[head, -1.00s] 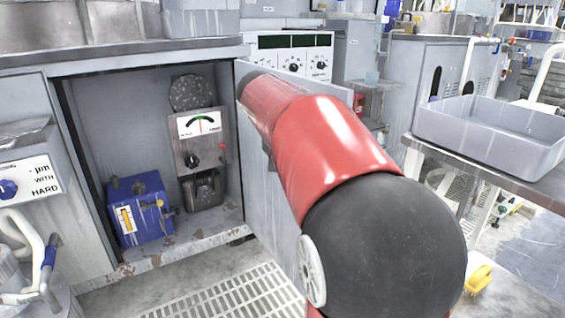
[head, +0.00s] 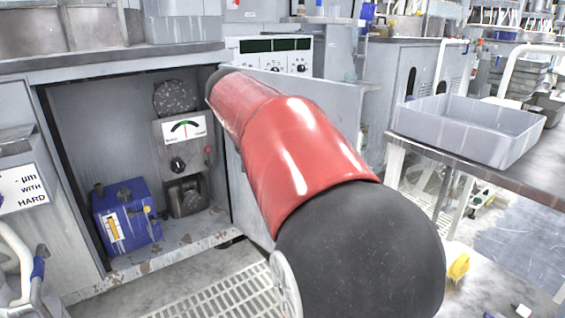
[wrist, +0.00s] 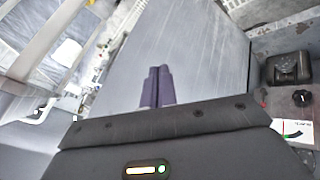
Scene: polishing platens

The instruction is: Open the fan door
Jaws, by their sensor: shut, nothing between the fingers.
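The fan door (head: 243,205) is a flat grey panel hinged at the right side of a cabinet opening. It stands swung well out, leaving the cabinet interior (head: 100,120) exposed. My red and black arm covers much of the door in the head view and hides my gripper there. In the wrist view, the door (wrist: 200,60) fills the middle. My gripper (wrist: 157,72) is shut and empty, its two purple fingers side by side in front of the door's grey face. I cannot tell whether the fingertips touch it.
Inside the cabinet are a blue box (head: 128,218) and a gauge panel (head: 186,142) with a dark round part above it. A grey tub (head: 470,125) sits on a bench to the right. A floor grate (head: 215,295) lies in front of the cabinet.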

